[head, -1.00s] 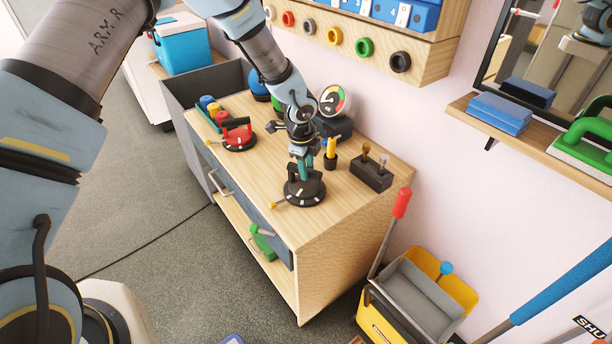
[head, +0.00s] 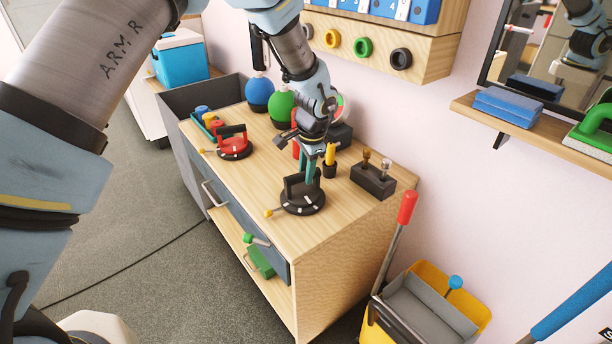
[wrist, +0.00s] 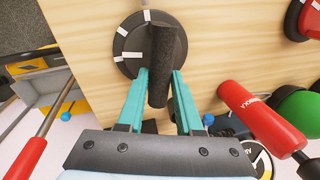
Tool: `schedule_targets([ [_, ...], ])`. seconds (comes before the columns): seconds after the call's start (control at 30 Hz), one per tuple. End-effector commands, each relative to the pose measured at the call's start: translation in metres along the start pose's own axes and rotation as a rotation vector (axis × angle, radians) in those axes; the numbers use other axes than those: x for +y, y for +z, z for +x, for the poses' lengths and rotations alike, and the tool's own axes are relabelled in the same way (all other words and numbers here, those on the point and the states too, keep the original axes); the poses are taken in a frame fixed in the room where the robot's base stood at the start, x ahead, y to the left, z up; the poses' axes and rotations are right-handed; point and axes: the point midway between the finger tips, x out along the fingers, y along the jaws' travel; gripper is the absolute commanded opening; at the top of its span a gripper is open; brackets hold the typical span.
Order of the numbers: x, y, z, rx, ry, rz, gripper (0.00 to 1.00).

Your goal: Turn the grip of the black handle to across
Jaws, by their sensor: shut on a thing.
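The black handle (head: 302,204) stands on the wooden cabinet top near its front right edge. It has a round black base with white marks, an upright bar grip and a yellow-tipped pin (head: 268,213) at its side. In the wrist view its grip (wrist: 161,50) runs lengthwise, slightly tilted, between the two teal fingers, and the round base (wrist: 128,68) with white marks lies beyond. My gripper (head: 311,172) is shut on the black grip from above; it also shows in the wrist view (wrist: 160,80). The fingers hide part of the grip in the head view.
A red handle (head: 234,148) stands to the left on the cabinet top (head: 335,225). A yellow cylinder in a black holder (head: 330,166) and a dark block with pegs (head: 372,180) stand close on the right. Green (head: 282,106) and blue (head: 259,94) balls are behind.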

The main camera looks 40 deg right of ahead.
Motion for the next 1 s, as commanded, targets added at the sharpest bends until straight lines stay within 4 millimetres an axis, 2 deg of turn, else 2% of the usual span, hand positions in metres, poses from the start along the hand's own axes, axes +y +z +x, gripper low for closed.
schedule_targets([
  [0.4, -0.0017, -0.0009, 0.0009, -0.037, 0.000, -0.186, 0.00],
  [0.97, -0.0023, -0.0007, 0.0007, -0.042, 0.000, -0.213, 0.00],
  [1.0, -0.0023, -0.0007, 0.0007, -0.042, 0.000, -0.213, 0.38],
])
